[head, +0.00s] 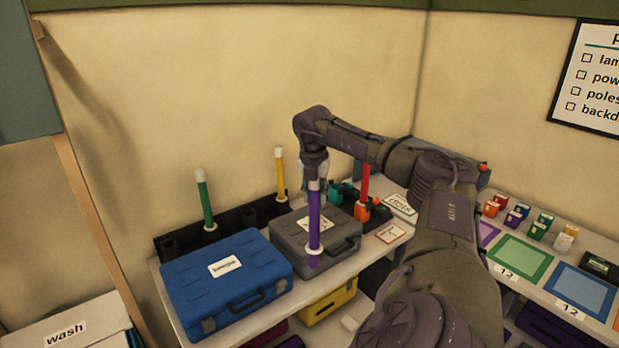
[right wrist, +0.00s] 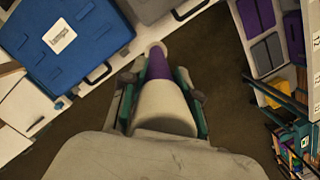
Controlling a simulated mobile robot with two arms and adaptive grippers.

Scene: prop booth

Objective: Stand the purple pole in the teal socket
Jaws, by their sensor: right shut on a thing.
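The purple pole (head: 314,218) hangs upright from my right gripper (head: 316,182), which is shut on its upper part. The pole has a pale collar near its lower end and shows in front of the grey case. In the right wrist view the pole (right wrist: 158,68) points away from the camera, with brown floor around its far end. A teal part (head: 336,193), which looks like the teal socket, is at the back of the table, right of the gripper and partly hidden by it. The pole is apart from it. My left gripper is not in view.
The blue case (head: 226,279) and grey case (head: 318,238) lie on the table. Behind them a dark rack (head: 235,219) holds a green pole (head: 204,200) and yellow pole (head: 280,172). A red pole (head: 363,183) stands in an orange socket (head: 362,211) beside the teal part.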

